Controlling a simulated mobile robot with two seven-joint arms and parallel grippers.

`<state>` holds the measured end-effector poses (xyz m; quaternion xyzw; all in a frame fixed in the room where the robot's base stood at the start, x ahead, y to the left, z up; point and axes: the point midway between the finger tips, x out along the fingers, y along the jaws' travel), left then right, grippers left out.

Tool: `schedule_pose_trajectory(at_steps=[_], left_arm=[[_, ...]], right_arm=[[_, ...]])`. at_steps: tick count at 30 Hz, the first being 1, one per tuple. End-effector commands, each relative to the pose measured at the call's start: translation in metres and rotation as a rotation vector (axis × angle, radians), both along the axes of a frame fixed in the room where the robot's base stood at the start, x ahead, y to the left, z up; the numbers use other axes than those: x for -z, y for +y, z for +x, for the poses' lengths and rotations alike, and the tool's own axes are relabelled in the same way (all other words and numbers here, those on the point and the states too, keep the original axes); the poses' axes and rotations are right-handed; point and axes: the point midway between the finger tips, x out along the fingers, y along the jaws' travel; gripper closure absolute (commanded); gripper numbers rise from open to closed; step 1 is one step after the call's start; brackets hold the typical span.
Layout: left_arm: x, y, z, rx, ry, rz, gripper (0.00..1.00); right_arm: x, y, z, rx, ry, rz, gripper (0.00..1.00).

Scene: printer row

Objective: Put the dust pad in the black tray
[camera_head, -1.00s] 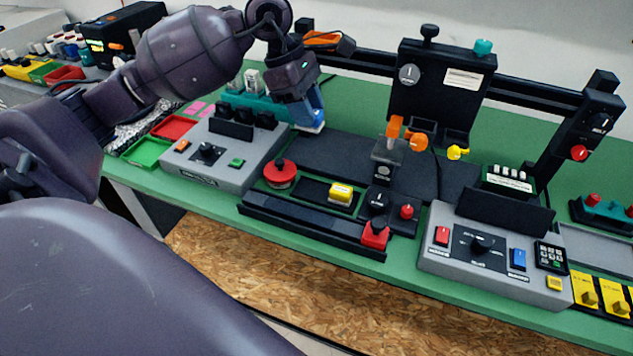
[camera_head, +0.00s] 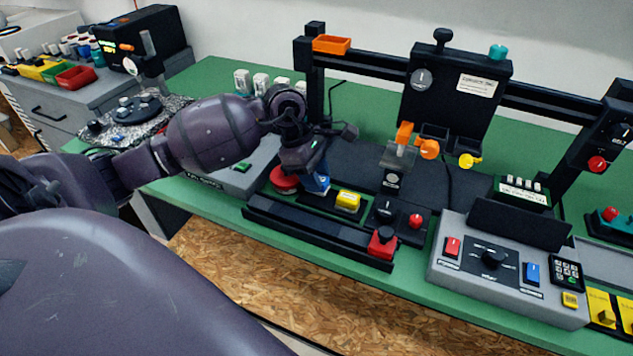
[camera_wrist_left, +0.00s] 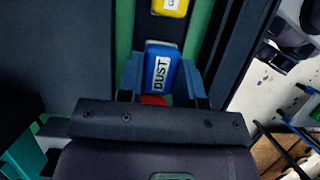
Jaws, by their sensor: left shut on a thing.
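The dust pad (camera_wrist_left: 161,72) is a blue block with a white DUST label. My left gripper (camera_wrist_left: 160,98) is shut on it, with a finger at each side. In the head view the left gripper (camera_head: 314,178) points down and the blue pad (camera_head: 317,185) shows below it, beside a yellow block (camera_head: 348,200). The black tray (camera_wrist_left: 165,28) is a narrow strip holding that yellow block. The pad is over the tray's free end, in line with the yellow block; I cannot tell whether it touches the tray floor. My right gripper is not in view.
A red round button (camera_head: 284,180) is close to the left of the gripper. A black rail (camera_head: 318,232) runs along the front, with a red button (camera_head: 382,243) at its end. A clamp with an orange top (camera_head: 404,134) stands to the right. Grey control boxes flank the area.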

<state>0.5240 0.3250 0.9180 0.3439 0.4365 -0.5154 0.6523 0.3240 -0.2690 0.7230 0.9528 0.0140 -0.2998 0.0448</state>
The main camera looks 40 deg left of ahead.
Motion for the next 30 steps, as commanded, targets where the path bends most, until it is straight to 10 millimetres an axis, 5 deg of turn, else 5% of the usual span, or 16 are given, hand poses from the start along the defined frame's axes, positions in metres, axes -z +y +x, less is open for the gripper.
schedule_pose_trajectory(at_steps=[4,16,17,21,30], left_arm=[[0.02,0.0,0.0,0.0,0.003,-0.001,0.89],[0.024,0.0,0.0,0.0,0.001,0.001,0.89],[0.024,0.0,0.0,0.0,0.001,0.001,0.65],[0.023,0.0,0.0,0.0,0.001,0.0,0.44],[0.022,0.0,0.0,0.0,0.0,0.0,0.41]], right_arm=[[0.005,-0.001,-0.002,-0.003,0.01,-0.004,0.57],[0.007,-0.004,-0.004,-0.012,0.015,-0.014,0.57],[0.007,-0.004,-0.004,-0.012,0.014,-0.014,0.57],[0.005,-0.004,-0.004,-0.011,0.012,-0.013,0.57],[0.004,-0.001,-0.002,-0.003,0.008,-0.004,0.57]])
